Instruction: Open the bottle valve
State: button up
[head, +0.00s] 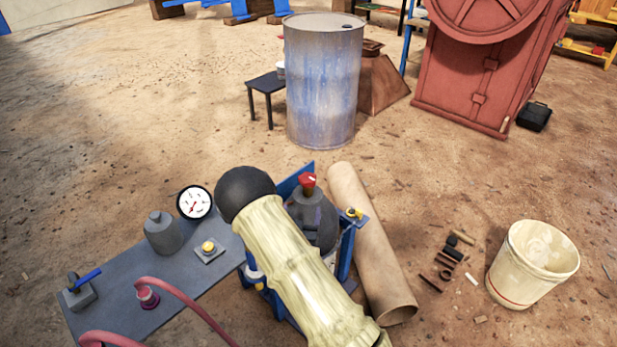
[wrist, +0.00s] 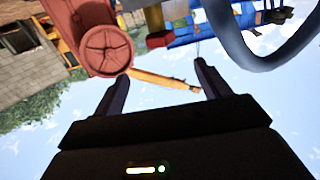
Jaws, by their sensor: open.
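The bottle (head: 312,218) is dark and rounded and stands in a blue frame (head: 347,250) in the head view. A red valve knob (head: 307,181) with a small white mark sits on its top. A pale ribbed cylinder with a black ball end, which may be part of my arm, hides the lower left of the bottle. My gripper (wrist: 160,75) shows in the wrist view with its two dark fingers spread and nothing between them. I cannot make out the gripper in the head view or how far it is from the knob.
A grey bench (head: 125,283) holds a gauge (head: 194,202), a grey canister (head: 163,233) and a blue-handled lever (head: 82,287). A brown pipe (head: 372,245) lies right of the frame. A cream bucket (head: 532,265) and blue drum (head: 322,85) stand on open dirt.

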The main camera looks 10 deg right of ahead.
aim_at(309, 175)
jog(key=shift+w, duration=0.1)
jog(key=x, duration=1.7)
jog(key=shift+w+f, duration=0.1)
jog(key=shift+d, duration=0.1)
jog(key=c, duration=1)
